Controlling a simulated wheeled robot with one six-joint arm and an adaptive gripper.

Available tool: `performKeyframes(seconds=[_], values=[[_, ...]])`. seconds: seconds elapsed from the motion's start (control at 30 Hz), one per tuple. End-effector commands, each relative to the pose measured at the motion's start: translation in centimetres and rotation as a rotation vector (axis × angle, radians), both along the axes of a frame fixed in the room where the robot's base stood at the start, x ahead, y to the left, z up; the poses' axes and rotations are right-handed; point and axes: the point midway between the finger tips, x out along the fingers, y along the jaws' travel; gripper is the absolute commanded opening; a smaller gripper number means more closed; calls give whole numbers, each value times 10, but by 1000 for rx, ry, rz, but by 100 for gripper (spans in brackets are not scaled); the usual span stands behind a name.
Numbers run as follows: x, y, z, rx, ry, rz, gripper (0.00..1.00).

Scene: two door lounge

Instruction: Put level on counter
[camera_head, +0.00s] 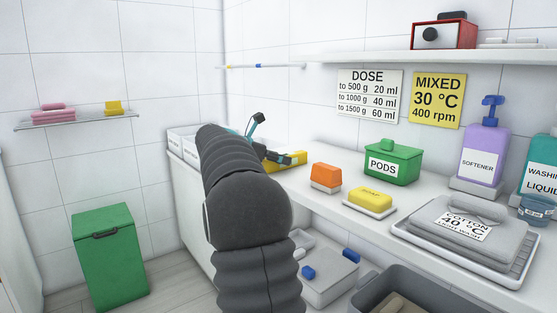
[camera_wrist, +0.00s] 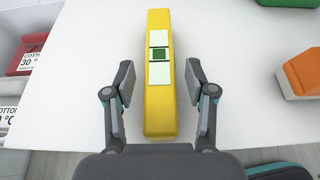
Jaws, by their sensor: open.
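The level is a yellow bar with a green vial window and pale panels. In the wrist view the level (camera_wrist: 159,112) runs lengthwise over the white counter (camera_wrist: 235,100) and appears to lie on it. My gripper (camera_wrist: 159,82) is open, with one finger on each side of the bar and visible gaps between. In the head view the level (camera_head: 296,158) is on the counter (camera_head: 335,192), partly hidden by my gripper (camera_head: 274,150) and arm.
An orange-topped box (camera_head: 325,176), a yellow sponge-like block on a dish (camera_head: 370,198) and a green PODS box (camera_head: 393,163) stand to the right. A folded grey cloth (camera_head: 470,230) lies farther right. Bins with red contents (camera_wrist: 28,50) are left in the wrist view.

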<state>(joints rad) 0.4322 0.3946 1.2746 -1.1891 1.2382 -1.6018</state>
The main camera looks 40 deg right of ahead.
Motion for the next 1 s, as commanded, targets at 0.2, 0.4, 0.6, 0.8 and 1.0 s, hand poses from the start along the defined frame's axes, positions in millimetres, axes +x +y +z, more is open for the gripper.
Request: performKeyframes(seconds=[0.2,0.4,0.6,0.8,1.0], values=[[5,36,15,0,-2,5,56],[9,73,30,0,-2,4,56],[12,97,41,0,-2,4,56],[12,106,44,0,-1,2,56],[11,108,44,3,-7,2,56]])
